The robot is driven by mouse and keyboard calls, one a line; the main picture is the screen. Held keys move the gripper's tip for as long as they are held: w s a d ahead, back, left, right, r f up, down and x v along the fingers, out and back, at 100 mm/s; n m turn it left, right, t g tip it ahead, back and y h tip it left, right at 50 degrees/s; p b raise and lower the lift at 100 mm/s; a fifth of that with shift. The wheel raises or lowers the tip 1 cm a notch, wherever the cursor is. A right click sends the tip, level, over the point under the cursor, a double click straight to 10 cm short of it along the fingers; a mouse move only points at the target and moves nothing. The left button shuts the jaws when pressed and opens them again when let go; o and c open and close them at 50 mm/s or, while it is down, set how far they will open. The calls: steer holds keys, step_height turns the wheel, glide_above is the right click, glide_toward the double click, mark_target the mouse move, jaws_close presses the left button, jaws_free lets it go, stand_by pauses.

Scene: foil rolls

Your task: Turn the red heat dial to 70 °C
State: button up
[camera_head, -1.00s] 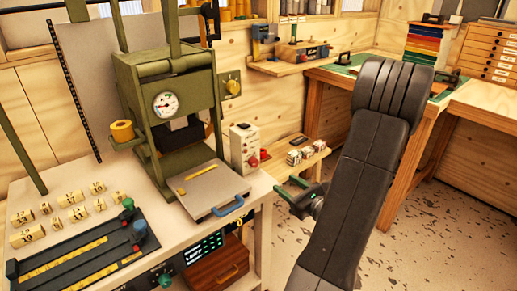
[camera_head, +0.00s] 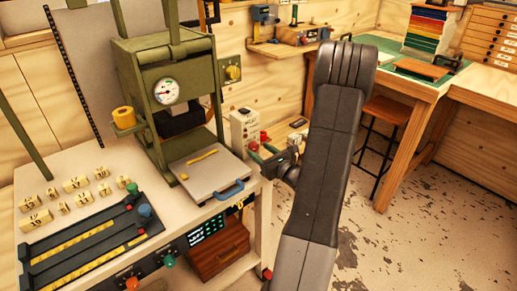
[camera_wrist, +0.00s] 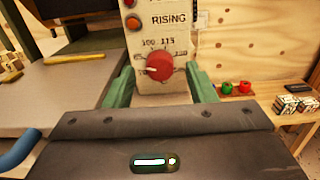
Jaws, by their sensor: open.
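The red heat dial (camera_wrist: 160,67) is a round knob on the front of a pale control box (camera_wrist: 177,38), in the middle of the wrist view. Its white mark points left, close to the number 70 at the lower left of the scale. In the head view the box (camera_head: 242,127) stands right of the green press. My gripper (camera_wrist: 160,88) is open, with one green finger on each side of the dial's line of sight. In the head view my gripper (camera_head: 264,153) is just in front of the box. Whether the fingers touch the dial cannot be told.
The green press (camera_head: 165,90) and its plate with a blue handle (camera_head: 229,190) stand left of my gripper. A low wooden shelf with small red and green items (camera_wrist: 235,88) and patterned boxes (camera_wrist: 295,104) is right of the box. Open floor lies to the right.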

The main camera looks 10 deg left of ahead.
steer(key=shift+x, duration=0.95)
steer(key=shift+c, duration=0.2)
steer(key=c, duration=0.9)
steer(key=shift+f+b, duration=0.1)
steer(key=shift+b, duration=0.3)
